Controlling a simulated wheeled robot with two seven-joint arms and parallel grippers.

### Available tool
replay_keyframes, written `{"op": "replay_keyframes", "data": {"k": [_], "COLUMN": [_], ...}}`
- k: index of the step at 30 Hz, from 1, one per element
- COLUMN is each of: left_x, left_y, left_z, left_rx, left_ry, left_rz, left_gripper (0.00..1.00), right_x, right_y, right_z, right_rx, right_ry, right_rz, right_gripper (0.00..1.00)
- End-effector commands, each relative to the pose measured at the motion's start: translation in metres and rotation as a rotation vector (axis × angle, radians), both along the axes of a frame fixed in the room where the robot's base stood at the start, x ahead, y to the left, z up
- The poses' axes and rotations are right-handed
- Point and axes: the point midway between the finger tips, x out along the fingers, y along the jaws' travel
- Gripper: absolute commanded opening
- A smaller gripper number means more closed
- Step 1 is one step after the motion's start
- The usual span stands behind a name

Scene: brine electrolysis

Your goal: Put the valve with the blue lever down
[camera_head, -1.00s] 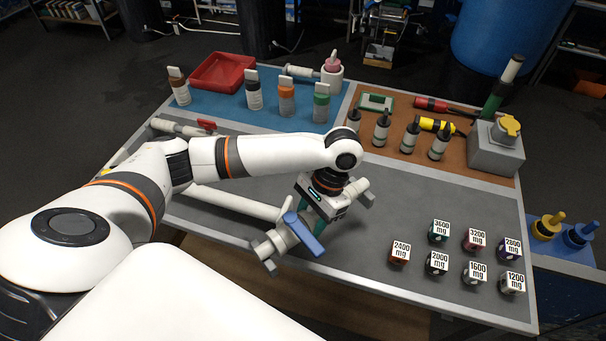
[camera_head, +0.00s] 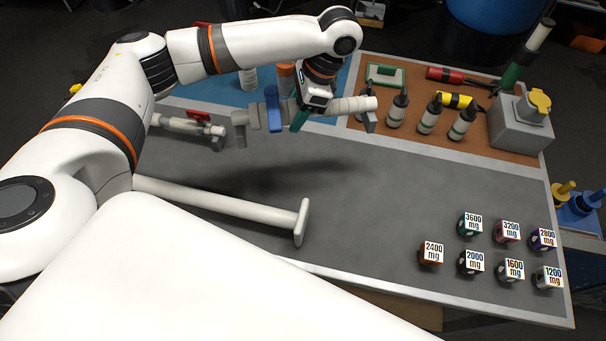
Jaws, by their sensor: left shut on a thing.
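The valve with the blue lever (camera_head: 273,108) is a grey-white pipe piece with a blue handle. My left gripper (camera_head: 302,112) is shut on it and holds it up over the far part of the table (camera_head: 370,190), with a shadow on the grey surface below. The valve lies roughly level across the picture, its right end close in the picture to a dark-capped bottle. Part of the valve is hidden by the gripper. My right gripper is not in view.
A valve with a red lever (camera_head: 197,120) lies at the left. A white T-ended pipe (camera_head: 235,204) lies at the front left. Several labelled jars (camera_head: 471,262) stand at the right front. Capped bottles (camera_head: 397,110) stand on the brown mat. The grey middle is clear.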

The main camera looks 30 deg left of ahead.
Motion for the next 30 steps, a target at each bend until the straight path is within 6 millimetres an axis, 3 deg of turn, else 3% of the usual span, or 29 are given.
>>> {"op": "replay_keyframes", "data": {"k": [1, 11, 14, 22, 30], "left_x": [0.0, 0.0, 0.0, -0.001, -0.001], "left_y": [-0.001, -0.001, -0.001, -0.001, -0.002], "left_z": [-0.015, -0.053, -0.061, -0.106, -0.13], "left_rx": [0.0, -0.001, -0.001, 0.0, -0.001], "left_ry": [-0.001, -0.002, -0.002, 0.0, -0.001], "left_rz": [-0.001, 0.0, 0.001, -0.001, 0.0], "left_gripper": [0.12, 0.12, 0.12, 0.12, 0.12], "right_x": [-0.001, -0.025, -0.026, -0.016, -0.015], "right_y": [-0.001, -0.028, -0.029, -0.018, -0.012], "right_z": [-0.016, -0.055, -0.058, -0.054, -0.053], "right_rx": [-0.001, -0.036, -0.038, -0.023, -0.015], "right_ry": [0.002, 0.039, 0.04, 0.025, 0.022], "right_rz": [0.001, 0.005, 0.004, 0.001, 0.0], "right_gripper": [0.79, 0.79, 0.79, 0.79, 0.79]}}
